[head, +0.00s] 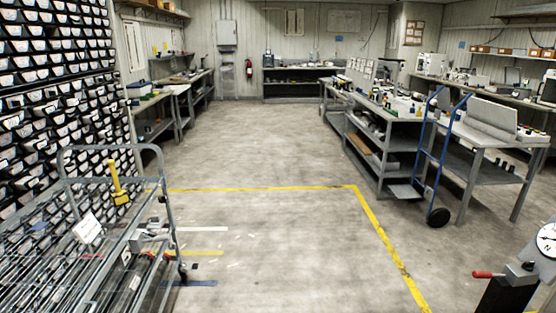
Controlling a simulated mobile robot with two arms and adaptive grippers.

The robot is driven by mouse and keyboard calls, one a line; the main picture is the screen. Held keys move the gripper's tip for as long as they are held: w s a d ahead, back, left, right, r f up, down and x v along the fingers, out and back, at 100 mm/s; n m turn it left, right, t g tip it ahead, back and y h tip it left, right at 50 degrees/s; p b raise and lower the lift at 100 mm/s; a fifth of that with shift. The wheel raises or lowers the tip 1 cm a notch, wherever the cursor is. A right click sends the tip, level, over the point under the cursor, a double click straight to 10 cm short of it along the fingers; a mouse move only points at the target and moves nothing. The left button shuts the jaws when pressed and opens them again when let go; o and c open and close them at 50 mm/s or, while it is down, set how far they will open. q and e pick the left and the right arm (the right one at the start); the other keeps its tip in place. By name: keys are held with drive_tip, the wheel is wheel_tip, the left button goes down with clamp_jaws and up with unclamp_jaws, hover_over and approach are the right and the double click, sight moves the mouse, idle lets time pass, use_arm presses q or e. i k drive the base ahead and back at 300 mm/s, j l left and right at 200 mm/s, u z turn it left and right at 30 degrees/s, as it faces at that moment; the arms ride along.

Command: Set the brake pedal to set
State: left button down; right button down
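A grey metal wire cart (112,150) with a tubular hoop handle stands at the left. A yellow upright lever-like part (116,182) shows within its frame, slightly tilted. A small grey bracket-like part (150,236) sits at the cart's right end. I cannot tell for sure which part is the brake pedal, or how it is set; no set marking is readable. A white label (88,228) hangs on the cart. Neither of my grippers is in view.
A wall of bins (60,80) rises behind the cart. Yellow floor tape (270,188) bounds clear floor in the middle. A blue hand truck (438,150) stands by the right benches. A red-handled device with a dial (548,240) is at the lower right.

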sight(193, 266)
drive_tip(key=i+u, duration=0.1)
drive_tip(key=i, duration=0.45)
drive_tip(key=i+l+u, duration=0.15)
drive_tip(key=i, duration=0.45)
drive_tip(key=i+l+u, duration=0.1)
drive_tip(key=i, duration=0.45)
drive_tip(key=i+l+u, duration=0.15)
drive_tip(key=i+u, duration=0.3)
drive_tip(key=i+l+u, duration=0.25)
drive_tip(key=u, duration=0.2)
drive_tip(key=i+l+u, duration=0.55)
drive_tip(key=l+u, duration=0.4)
drive_tip(key=i+l+u, duration=0.2)
drive_tip(key=l, duration=0.2)
drive_tip(key=l+u, duration=0.15)
drive_tip(key=l, duration=0.2)
